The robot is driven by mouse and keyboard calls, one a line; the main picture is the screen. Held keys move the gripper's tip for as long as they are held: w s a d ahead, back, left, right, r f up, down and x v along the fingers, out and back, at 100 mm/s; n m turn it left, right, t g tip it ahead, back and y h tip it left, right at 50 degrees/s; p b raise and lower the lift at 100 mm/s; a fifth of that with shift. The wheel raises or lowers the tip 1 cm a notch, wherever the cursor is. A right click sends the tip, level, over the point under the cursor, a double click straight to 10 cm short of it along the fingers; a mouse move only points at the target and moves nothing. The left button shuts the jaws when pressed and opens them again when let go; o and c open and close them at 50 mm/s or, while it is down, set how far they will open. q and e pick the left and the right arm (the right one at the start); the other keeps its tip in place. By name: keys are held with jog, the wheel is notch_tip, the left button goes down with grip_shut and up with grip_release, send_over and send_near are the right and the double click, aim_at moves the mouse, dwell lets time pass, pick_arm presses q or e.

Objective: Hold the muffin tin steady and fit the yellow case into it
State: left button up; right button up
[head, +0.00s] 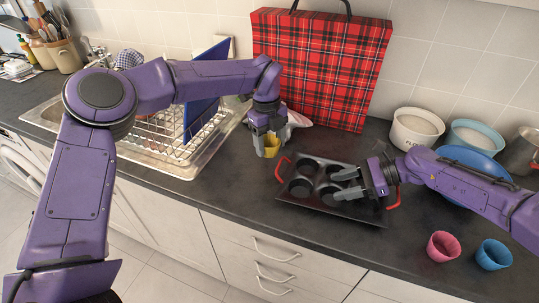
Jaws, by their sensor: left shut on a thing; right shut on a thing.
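The dark muffin tin (292,209) lies on the counter and has red handles at its left and right ends. Several round cups show in it, and my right gripper covers part of its right side. My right gripper (340,185) is shut on the tin, coming in from the right near the red handle. The yellow case (271,146) is held upright in my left gripper (265,148), which is shut on it. The case is behind and to the left of the tin, apart from it. The case's lower edge is small in the picture.
A pink case (443,246) and a blue case (493,254) stand at the right front. Tubs (416,128) and a blue plate stand behind my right arm. A red tartan bag (322,65) stands at the back. A sink with a dish rack (165,135) is at left.

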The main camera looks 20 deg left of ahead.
pick_arm(q)
notch_tip(320, 180, up, 4)
jog(key=shift+r, duration=0.15)
jog(key=shift+w, duration=0.3)
jog(key=shift+n, duration=0.4)
jog(key=w+f, duration=0.1)
jog(key=f, duration=0.2)
jog(key=w+f, duration=0.1)
jog(key=f, duration=0.2)
jog(key=w+f, duration=0.1)
jog(key=f, duration=0.2)
jog(key=shift+d+f, duration=0.25)
jog(key=shift+f, duration=0.05)
jog(key=shift+f, duration=0.25)
jog(key=o, duration=1.1)
